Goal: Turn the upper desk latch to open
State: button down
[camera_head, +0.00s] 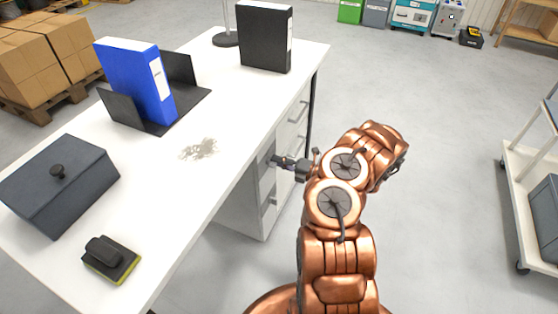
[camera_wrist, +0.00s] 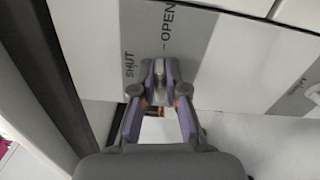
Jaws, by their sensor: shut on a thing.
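The upper desk latch (camera_wrist: 160,72) shows in the wrist view as a small metallic piece on a grey label plate (camera_wrist: 195,45) marked SHUT and OPEN. My gripper (camera_wrist: 159,92) is shut on the latch, with a purple-lined finger on each side of it. The latch lies below the dash beside OPEN, with SHUT to its left. In the head view my gripper (camera_head: 284,161) reaches the drawer side of the white desk (camera_head: 215,108). The latch is hidden there by the gripper.
Another label plate (camera_wrist: 298,92) with a handle is at the right of the wrist view. On the desk are a blue binder (camera_head: 138,80), a black binder (camera_head: 265,38), a dark lidded box (camera_head: 62,185) and a brush (camera_head: 110,259). A cart (camera_head: 535,170) stands right; floor between is clear.

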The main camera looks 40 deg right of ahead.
jog(key=shift+w+a+r+m, duration=0.15)
jog(key=shift+w+m, duration=0.1)
jog(key=shift+m, duration=0.65)
jog(key=c, duration=1.2)
grip_release()
jog(key=shift+s+f, duration=0.1)
jog(key=shift+f, duration=0.15)
jog(key=v, duration=1.2)
